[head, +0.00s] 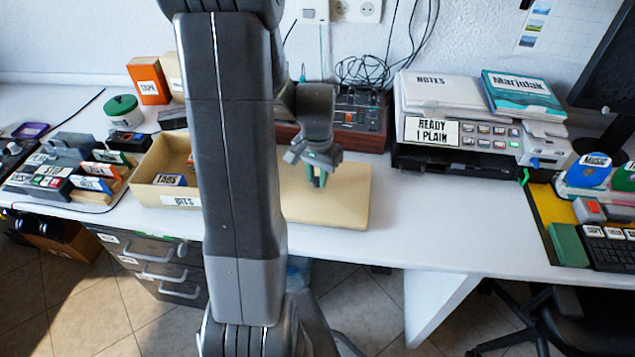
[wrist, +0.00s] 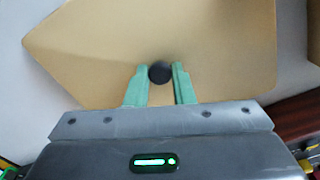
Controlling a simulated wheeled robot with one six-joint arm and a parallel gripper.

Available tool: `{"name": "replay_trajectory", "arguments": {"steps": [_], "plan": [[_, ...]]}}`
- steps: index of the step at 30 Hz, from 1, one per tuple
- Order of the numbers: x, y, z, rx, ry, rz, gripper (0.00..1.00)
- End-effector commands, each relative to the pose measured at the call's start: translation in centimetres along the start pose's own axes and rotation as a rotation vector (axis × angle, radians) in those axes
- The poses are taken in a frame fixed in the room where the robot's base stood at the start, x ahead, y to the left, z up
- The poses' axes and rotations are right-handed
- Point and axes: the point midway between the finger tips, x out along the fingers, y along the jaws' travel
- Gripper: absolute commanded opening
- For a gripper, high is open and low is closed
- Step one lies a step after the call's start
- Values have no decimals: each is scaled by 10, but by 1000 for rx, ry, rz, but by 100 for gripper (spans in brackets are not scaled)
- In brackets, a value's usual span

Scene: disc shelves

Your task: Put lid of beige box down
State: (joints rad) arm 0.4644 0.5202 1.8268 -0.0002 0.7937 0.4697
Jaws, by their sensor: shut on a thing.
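The lid of the beige box (head: 345,200) is a flat beige panel on or just above the white table; I cannot tell whether it touches the table. In the wrist view the lid (wrist: 215,50) fills most of the picture, with a dark round knob (wrist: 160,72) on it. My gripper (head: 318,178) is over the lid and shut on the knob, with its green fingers (wrist: 159,86) on either side. The open beige box (head: 150,190), labelled BITS, stands to the left, partly hidden by my arm, with a TABS item inside.
A dark device with knobs (head: 358,125) stands right behind the lid. A printer (head: 455,135) with papers and a book is at the back right. The white table (head: 440,220) is clear to the right of the lid. Several labelled blocks (head: 75,178) lie at the left.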

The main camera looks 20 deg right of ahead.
Motion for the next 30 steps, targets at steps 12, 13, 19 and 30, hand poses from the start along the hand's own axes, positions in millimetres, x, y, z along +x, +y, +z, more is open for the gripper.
{"name": "replay_trajectory", "arguments": {"steps": [12, 13, 19, 30], "plan": [[23, 0, 0, 0, -1, 0, 0], [24, 0, 0, 0, -1, 0, 0], [25, 0, 0, 0, -1, 0, 44], [19, 0, 0, 0, 1, 0, 44]]}}
